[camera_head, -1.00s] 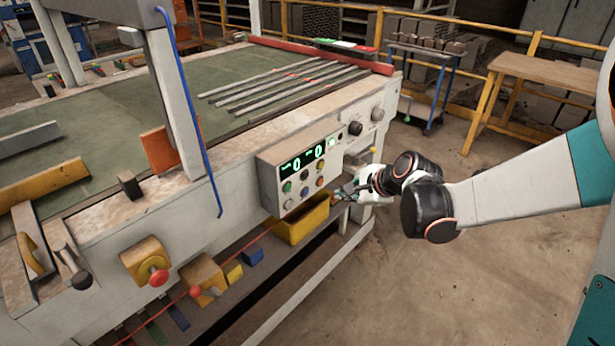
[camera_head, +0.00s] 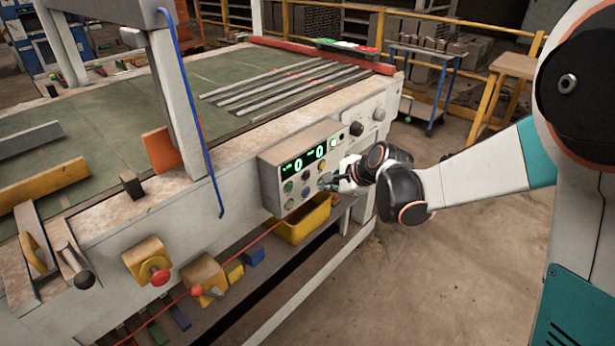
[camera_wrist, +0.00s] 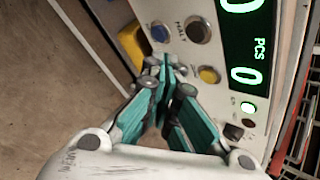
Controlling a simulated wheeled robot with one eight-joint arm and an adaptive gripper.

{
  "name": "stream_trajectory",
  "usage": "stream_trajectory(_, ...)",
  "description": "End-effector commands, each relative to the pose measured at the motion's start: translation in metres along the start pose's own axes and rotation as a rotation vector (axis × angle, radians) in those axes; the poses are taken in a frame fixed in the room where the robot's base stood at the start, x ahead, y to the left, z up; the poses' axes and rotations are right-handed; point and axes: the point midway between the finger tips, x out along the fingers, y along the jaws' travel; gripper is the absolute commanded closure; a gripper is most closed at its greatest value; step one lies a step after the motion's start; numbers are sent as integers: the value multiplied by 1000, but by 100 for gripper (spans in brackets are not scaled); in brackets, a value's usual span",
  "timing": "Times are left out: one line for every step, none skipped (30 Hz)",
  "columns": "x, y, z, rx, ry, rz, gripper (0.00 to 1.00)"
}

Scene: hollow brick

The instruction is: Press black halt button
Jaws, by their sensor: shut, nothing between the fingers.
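The black halt button (camera_wrist: 198,31), beside the "HALT" lettering, is a dark round cap in a metal ring at the top of the wrist view. It also shows on the control panel in the head view (camera_head: 305,174), below the green digits. My gripper (camera_wrist: 167,72) is shut and empty, its teal fingers together close to the panel. In the wrist view its tips are below and left of the halt button, apart from it in the picture. In the head view my gripper (camera_head: 326,183) is at the panel's lower right. The gap to the panel is unclear.
A blue button (camera_wrist: 159,33) and a yellow button (camera_wrist: 208,75) flank the halt button. A yellow bin (camera_head: 298,225) stands under the panel. Open floor (camera_head: 440,270) lies right of the machine.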

Motion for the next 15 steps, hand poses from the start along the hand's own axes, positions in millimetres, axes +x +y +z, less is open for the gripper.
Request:
stream_trajectory(4,-3,3,0,-1,0,100)
stream_trajectory(7,-5,5,0,-1,0,100)
stream_trajectory(9,-7,7,0,-1,0,100)
stream_trajectory(11,-8,8,-1,0,0,100)
stream_trajectory(13,-9,9,-1,0,0,100)
stream_trajectory(15,-10,10,-1,0,0,100)
stream_trajectory(16,-11,11,-1,0,0,100)
stream_trajectory(17,-12,12,-1,1,-1,100)
stream_trajectory(18,-13,12,0,1,-1,100)
stream_trajectory(18,-14,13,0,1,-1,100)
stream_trajectory(19,-14,13,0,1,-1,100)
stream_trajectory(19,-14,14,1,1,-1,100)
stream_trajectory(19,-14,14,1,1,-1,100)
stream_trajectory(19,-14,14,1,1,-1,100)
stream_trajectory(19,-14,14,1,1,-1,100)
